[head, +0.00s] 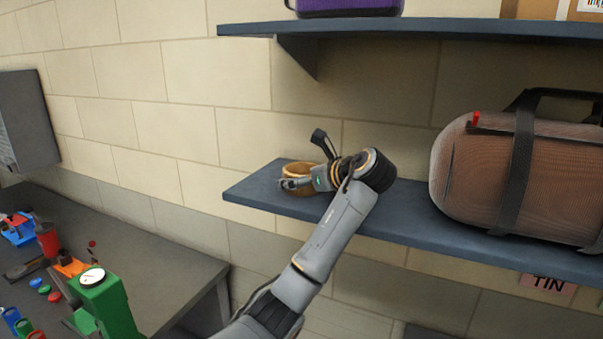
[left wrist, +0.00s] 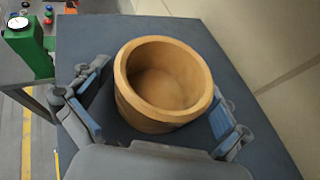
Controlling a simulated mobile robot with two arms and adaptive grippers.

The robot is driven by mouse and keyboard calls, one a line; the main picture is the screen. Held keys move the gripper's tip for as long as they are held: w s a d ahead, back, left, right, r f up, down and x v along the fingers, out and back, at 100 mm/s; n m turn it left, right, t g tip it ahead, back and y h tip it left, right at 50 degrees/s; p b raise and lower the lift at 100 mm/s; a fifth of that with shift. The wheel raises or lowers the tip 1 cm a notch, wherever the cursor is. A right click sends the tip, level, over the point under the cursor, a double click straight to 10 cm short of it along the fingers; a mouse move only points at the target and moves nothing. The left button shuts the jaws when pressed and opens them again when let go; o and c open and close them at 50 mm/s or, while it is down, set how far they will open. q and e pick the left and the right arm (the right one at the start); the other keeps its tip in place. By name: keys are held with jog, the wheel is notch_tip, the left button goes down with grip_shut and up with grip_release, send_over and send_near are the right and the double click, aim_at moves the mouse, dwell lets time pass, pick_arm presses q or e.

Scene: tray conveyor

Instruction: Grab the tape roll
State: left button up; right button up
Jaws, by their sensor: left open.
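The tape roll (head: 298,172) is a tan, thick-walled round piece standing near the left end of the lower blue-grey shelf (head: 255,190). In the left wrist view the roll (left wrist: 140,118) sits with its round opening up, and its inside looks tan. My left gripper (head: 306,161) is at the roll, open, and partly covers it in the head view. In the left wrist view one finger is on each side of the roll, with the roll's near side between them. I cannot tell whether either finger touches it. My right gripper is not in view.
A large brown bag (head: 480,170) with black straps lies on the same shelf to the right. An upper shelf (head: 430,28) holds a purple case (head: 345,5). A grey workbench (head: 180,255) with coloured parts and a green device (head: 105,300) stands at left.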

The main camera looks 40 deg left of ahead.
pick_arm(q)
jog(key=shift+w, duration=0.1)
jog(key=shift+d, duration=0.15)
jog(key=shift+c, duration=1.3)
jog(key=c, duration=0.8)
